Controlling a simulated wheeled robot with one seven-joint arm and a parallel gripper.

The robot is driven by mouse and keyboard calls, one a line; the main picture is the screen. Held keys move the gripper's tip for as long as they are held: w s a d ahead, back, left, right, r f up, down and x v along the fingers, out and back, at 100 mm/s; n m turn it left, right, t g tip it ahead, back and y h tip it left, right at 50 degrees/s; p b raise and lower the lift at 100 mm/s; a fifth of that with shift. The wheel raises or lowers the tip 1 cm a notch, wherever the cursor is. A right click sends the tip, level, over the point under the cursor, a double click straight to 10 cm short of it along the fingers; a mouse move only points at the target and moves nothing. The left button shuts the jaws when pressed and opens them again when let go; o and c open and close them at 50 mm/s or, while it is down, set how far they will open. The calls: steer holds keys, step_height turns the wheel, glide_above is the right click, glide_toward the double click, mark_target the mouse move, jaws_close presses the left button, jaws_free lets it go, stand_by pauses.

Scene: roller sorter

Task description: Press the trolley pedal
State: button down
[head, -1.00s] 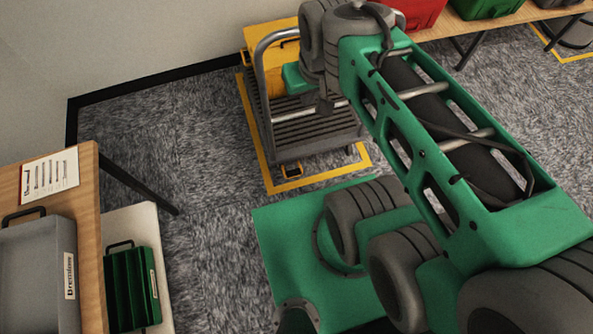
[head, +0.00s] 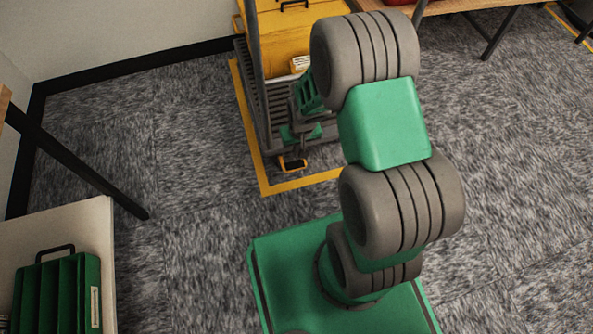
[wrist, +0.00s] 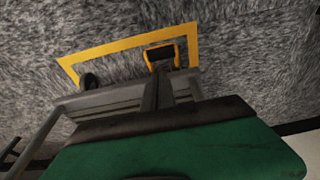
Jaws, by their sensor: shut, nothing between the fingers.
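The trolley pedal (head: 292,164), an orange-yellow frame around a dark pad, sticks out low at the near end of the grey slatted trolley (head: 245,98). The pedal also shows in the wrist view (wrist: 163,54), top centre. My gripper (head: 289,149) is low at the trolley's near end, just above and behind the pedal in the head view. In the wrist view its dark fingers (wrist: 158,78) are together, empty, and their tips line up with the pedal's near edge. I cannot tell whether they touch it. My forearm hides the trolley's right side.
A yellow crate (head: 285,50) stands on the trolley. Yellow floor tape (head: 262,172) outlines its place. A white low table (head: 93,220) with a green rack (head: 60,290) is at the lower left. A wooden bench (head: 470,6) stands at the back right. Carpet left of the trolley is clear.

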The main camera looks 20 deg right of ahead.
mark_target(297, 166)
steer(key=shift+r, duration=0.2)
steer(key=b+x, duration=0.2)
steer(key=x, duration=0.2)
steer(key=s+b+x, duration=0.1)
steer(key=b+x, duration=0.2)
steer(key=x, duration=0.2)
steer(key=b+x, duration=0.2)
steer(key=x, duration=0.2)
steer(key=shift+s+f+b, duration=0.15)
steer(key=shift+f+b, duration=0.15)
steer(key=shift+f, duration=0.25)
steer(key=shift+s, duration=0.1)
